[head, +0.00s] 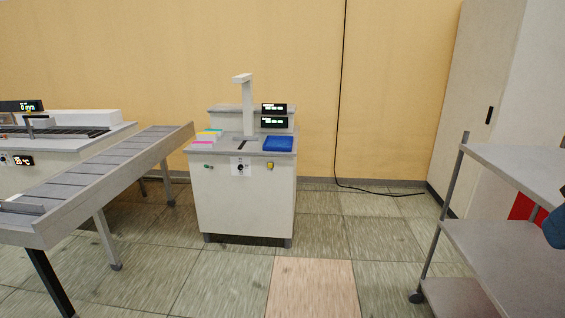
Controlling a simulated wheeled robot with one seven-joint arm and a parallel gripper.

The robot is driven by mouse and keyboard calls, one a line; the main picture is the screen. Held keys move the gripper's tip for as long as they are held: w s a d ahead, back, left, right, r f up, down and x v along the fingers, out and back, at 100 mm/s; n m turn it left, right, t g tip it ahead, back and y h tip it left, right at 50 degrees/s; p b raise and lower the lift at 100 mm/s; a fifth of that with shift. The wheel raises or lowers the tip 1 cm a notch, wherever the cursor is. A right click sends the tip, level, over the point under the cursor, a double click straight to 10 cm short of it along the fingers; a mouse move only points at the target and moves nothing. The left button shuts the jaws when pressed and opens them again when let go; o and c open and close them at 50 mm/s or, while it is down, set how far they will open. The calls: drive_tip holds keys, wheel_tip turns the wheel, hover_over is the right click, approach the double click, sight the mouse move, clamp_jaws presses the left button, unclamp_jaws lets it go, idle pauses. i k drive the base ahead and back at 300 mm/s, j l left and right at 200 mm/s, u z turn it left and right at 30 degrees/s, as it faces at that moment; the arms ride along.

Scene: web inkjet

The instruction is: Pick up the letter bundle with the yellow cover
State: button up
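Several small letter bundles with coloured covers lie close together on the left of the top of a white machine cabinet (245,205). The bundle with the yellow cover (206,137) is between a bundle with a cyan cover (212,131) behind it and one with a pink cover (203,142) in front. They are small in the head view, and I cannot tell whether they touch. My gripper is not in view.
A blue tray (278,143) sits on the cabinet's right side, and a post (246,105) rises behind. A sloping conveyor (100,175) stands at left, close to the cabinet. A shelved cart (500,235) is at right. Tiled floor before the cabinet is clear.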

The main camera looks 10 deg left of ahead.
sight(200, 136)
drive_tip(key=i+u, duration=0.25)
drive_tip(key=i, duration=0.35)
drive_tip(key=i+u, duration=0.3)
drive_tip(key=i, duration=0.3)
drive_tip(key=i+l+u, duration=0.25)
drive_tip(key=i, duration=0.35)
drive_tip(key=i+j+u, duration=0.15)
drive_tip(key=i+u, duration=0.25)
drive_tip(key=i, duration=0.7)
drive_tip(key=i+l+u, duration=0.15)
drive_tip(key=i+u, duration=0.25)
drive_tip(key=i, duration=0.7)
drive_tip(key=i+z, duration=0.15)
drive_tip(key=i, duration=0.25)
drive_tip(key=i+j+z, duration=0.15)
drive_tip(key=i, duration=0.25)
drive_tip(key=i+j+z, duration=0.1)
drive_tip(key=i, duration=0.3)
